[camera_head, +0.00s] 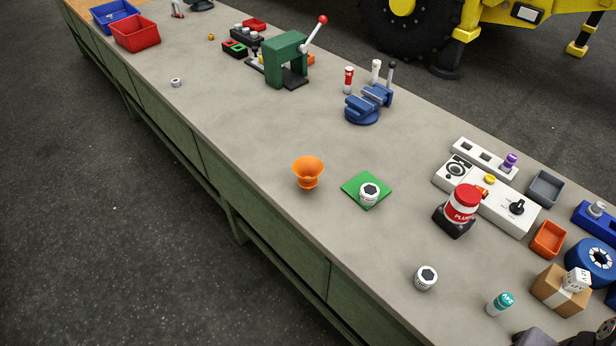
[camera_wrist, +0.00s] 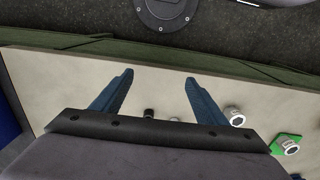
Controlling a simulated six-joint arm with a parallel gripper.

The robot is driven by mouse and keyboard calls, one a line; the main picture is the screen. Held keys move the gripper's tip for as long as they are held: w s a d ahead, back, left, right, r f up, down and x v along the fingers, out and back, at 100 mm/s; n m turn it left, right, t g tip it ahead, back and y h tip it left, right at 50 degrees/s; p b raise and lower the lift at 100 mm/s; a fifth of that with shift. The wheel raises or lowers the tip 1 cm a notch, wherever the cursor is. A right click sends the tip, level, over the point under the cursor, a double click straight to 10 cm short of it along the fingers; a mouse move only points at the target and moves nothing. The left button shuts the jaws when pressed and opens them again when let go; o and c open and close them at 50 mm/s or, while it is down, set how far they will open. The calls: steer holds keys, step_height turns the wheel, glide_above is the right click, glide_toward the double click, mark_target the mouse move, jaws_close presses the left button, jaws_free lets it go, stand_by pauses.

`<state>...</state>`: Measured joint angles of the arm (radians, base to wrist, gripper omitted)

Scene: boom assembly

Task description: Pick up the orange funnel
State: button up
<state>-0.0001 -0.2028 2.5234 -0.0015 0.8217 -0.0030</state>
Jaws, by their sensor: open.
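The orange funnel (camera_head: 308,170) stands on the grey bench, wide mouth up, near the bench's front edge and left of a green mat (camera_head: 350,186). I do not see the funnel in the wrist view. My gripper (camera_wrist: 157,80) shows in the wrist view with its two blue fingers spread apart and nothing between them. It is over the bench near the edge, well apart from the funnel. In the head view I cannot make out its fingers.
A white hex-topped piece (camera_head: 368,194) sits on the green mat; another (camera_head: 425,278) stands nearer the bench edge. A red-and-white plunger (camera_head: 462,204), a blue vise (camera_head: 368,104) and a green press (camera_head: 286,60) stand around. The bench left of the funnel is clear.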

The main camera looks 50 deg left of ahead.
steer(key=w+a+n+t+y+b, duration=0.3)
steer(key=w+a+n+t+b, duration=0.1)
steer(key=w+a, duration=1.05)
steer(key=w+a+n+t+y+b, duration=0.2)
steer(key=a+t+y+b, duration=0.15)
steer(key=a, duration=1.55)
steer(key=s+a+r+n+t+y+b, duration=0.15)
steer(key=s+a, duration=0.25)
steer(key=a, duration=0.4)
steer(key=s+a+n+t+y+b, duration=0.15)
steer(key=s+a, duration=0.25)
steer(key=a, duration=0.4)
steer(key=s+a+r+t+y+b, duration=0.1)
steer(key=s+a+t+y+b, duration=0.15)
steer(key=s+a, duration=0.4)
glide_toward(308, 188)
steer(key=w+a, duration=0.2)
steer(key=shift+a+f+g+p, duration=0.15)
steer(key=shift+a+g+p, duration=0.15)
steer(key=shift+a+p, duration=0.1)
steer(key=shift+w+d+r+p+x, duration=0.1)
steer(key=shift+p+x, duration=0.2)
steer(key=shift+x, duration=0.95)
steer(key=shift+w+d+r+p+x, duration=0.1)
steer(key=shift+p+x, duration=0.2)
steer(key=shift+x, duration=0.9)
steer(key=shift+w+d+r+p+x, duration=0.1)
steer(key=shift+p+x, duration=0.2)
steer(key=shift+x, duration=0.95)
steer(key=shift+f, duration=0.1)
